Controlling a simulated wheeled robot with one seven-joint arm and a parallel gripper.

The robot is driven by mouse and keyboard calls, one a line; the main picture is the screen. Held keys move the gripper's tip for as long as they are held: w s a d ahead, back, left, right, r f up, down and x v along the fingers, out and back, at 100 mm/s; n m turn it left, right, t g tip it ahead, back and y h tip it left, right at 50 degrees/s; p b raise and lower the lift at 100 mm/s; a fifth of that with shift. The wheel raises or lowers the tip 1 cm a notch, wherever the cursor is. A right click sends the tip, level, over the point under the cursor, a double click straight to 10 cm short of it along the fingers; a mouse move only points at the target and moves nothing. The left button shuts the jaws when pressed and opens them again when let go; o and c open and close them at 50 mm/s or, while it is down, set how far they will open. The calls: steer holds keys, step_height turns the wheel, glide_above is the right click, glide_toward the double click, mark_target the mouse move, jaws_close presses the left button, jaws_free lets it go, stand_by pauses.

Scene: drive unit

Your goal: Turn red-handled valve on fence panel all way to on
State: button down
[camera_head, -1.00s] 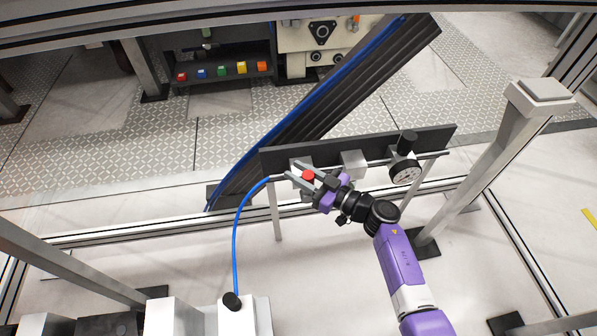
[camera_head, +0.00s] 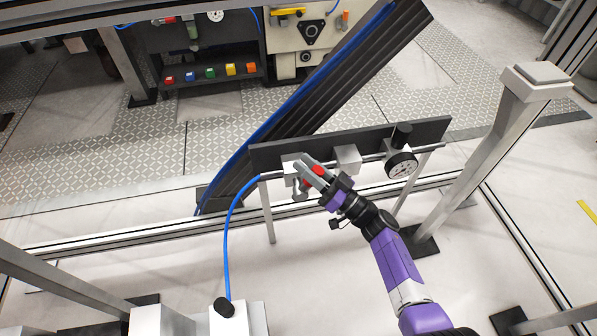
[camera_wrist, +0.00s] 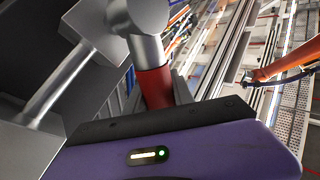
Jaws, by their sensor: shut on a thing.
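The red-handled valve (camera_head: 318,170) is on the dark fence panel (camera_head: 380,136), left of its middle, next to a silver block. Its red handle (camera_wrist: 153,88) shows close up in the wrist view, at the end of a silver stem. My gripper (camera_head: 308,172) is at the valve, its fingers shut on the red handle. In the head view the fingers partly cover the handle and valve body. The handle's exact angle is hard to tell.
A pressure gauge (camera_head: 401,165) with a black knob sits right of the valve. A blue hose (camera_head: 229,235) runs from the panel's left end down to a pale block. A grey post (camera_head: 505,135) stands at right.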

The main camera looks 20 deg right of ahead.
steer(key=d+f+m+t+b, duration=0.1)
steer(key=d+m+t+h+b, duration=0.1)
steer(key=m+b, duration=0.1)
steer(key=shift+s+f+t, duration=0.2)
steer(key=shift+f+t, duration=0.1)
steer(key=shift+f, duration=0.05)
steer(key=m+b, duration=0.1)
steer(key=d+f+m+t+h+b, duration=0.1)
steer(key=m+b, duration=0.1)
steer(key=m+t+h+b, duration=0.1)
steer(key=shift+s+d+f+m, duration=0.15)
steer(key=shift+s+d+m, duration=0.05)
steer(key=shift+d+m, duration=0.1)
steer(key=d+f+m+t+h+b, duration=0.1)
steer(key=m+h+b, duration=0.2)
steer(key=m+h, duration=0.1)
steer(key=f+m+t+h+b, duration=0.1)
steer(key=m+h+b, duration=0.2)
steer(key=m+h, duration=0.1)
steer(key=d+f+m+t+h+b, duration=0.1)
steer(key=m+h+b, duration=0.2)
steer(key=m+h, duration=0.2)
steer(key=shift+s+d+f+m+b, duration=0.25)
steer(key=shift+d+m+b, duration=0.05)
steer(key=shift+m, duration=0.4)
steer(key=shift+m+h, duration=0.3)
steer(key=c, duration=1.1)
jaws_free()
